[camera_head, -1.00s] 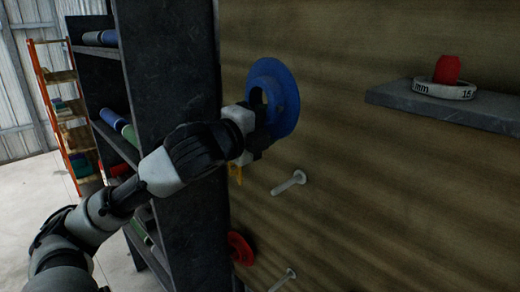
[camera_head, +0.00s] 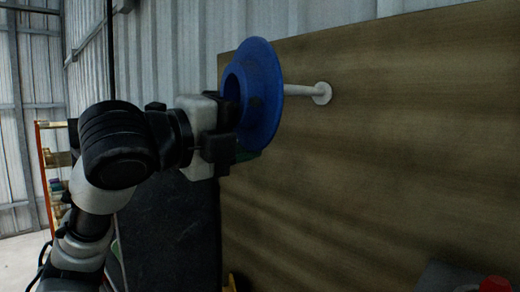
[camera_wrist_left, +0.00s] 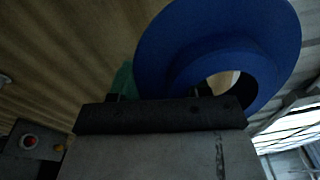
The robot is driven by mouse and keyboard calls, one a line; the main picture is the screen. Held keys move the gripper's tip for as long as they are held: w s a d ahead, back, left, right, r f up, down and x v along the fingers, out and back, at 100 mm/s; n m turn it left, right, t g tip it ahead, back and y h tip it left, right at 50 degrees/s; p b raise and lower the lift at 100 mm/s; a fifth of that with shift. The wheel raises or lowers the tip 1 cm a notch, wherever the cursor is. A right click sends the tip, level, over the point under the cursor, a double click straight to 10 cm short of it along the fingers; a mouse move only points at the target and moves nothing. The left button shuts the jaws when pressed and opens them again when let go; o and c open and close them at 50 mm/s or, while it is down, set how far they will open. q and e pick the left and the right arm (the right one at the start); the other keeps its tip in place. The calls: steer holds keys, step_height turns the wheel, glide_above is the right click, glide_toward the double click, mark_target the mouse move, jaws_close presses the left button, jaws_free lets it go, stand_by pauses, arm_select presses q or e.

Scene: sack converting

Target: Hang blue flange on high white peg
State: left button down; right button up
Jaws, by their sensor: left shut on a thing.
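The blue flange (camera_head: 262,95) is upright, its wide disc facing the wooden board. My left gripper (camera_head: 222,130) is shut on its near lower edge. The flange also fills the upper right of the left wrist view (camera_wrist_left: 190,45). The high white peg (camera_head: 300,90) juts from the board, its round base (camera_head: 322,93) to the right of the flange. The peg's outer end is hidden behind the flange, so I cannot tell whether it is in the hole. A pale patch shows through the hole in the wrist view. My right gripper is not in view.
The wooden board (camera_head: 400,140) spans the right side. A red item (camera_head: 494,284) shows at the lower right edge. A small green thing (camera_wrist_left: 122,80) shows behind the flange.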

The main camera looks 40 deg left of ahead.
arm_select(q)
steer(key=shift+s+a+r, duration=0.1)
steer(key=shift+s+r, duration=0.2)
steer(key=shift+r, duration=0.35)
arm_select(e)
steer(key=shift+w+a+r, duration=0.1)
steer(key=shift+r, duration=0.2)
arm_select(q)
steer(key=shift+w, duration=0.1)
steer(key=shift+w+d, duration=0.2)
steer(key=shift+w, duration=0.2)
glide_toward(316, 126)
steer(key=shift+w+d+r, duration=0.15)
steer(key=shift+w+d, duration=0.05)
steer(key=shift+w, duration=0.6)
steer(key=shift+w+d+r, duration=0.1)
steer(key=shift+w+d, duration=0.05)
steer(key=shift+w, duration=0.6)
steer(key=shift+w+d+r, duration=0.15)
steer(key=shift+w+d, duration=0.05)
steer(key=shift+w, duration=0.6)
steer(key=shift+w+f, duration=0.45)
steer(key=shift+w, duration=0.15)
